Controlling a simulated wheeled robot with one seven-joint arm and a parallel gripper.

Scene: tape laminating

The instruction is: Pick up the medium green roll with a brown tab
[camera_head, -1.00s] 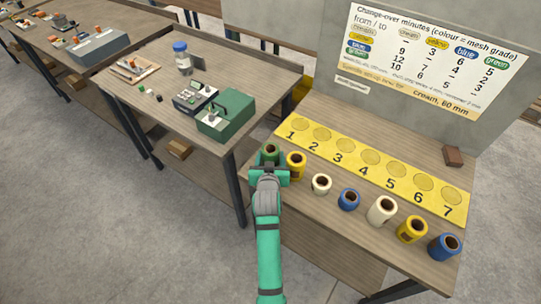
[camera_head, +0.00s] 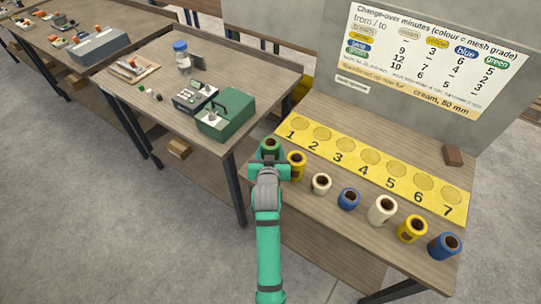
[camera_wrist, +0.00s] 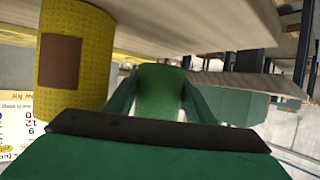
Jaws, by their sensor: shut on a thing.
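The green roll (camera_head: 270,147) is at the left end of the row of rolls, near the left edge of the workbench. My gripper (camera_head: 269,166) is shut on it from the front. In the wrist view the green roll (camera_wrist: 160,92) is between the two green fingers. No brown tab shows on its visible side. A yellow roll with a brown patch (camera_wrist: 75,55) stands close beside it; it also shows in the head view (camera_head: 296,164), just right of my gripper.
A cream roll (camera_head: 320,184), a blue roll (camera_head: 348,199) and several others continue the row to the right. Behind them lies a yellow strip (camera_head: 392,180) with numbered circles, all empty. A brown block (camera_head: 453,156) is at the back right. A side table (camera_head: 150,85) stands left.

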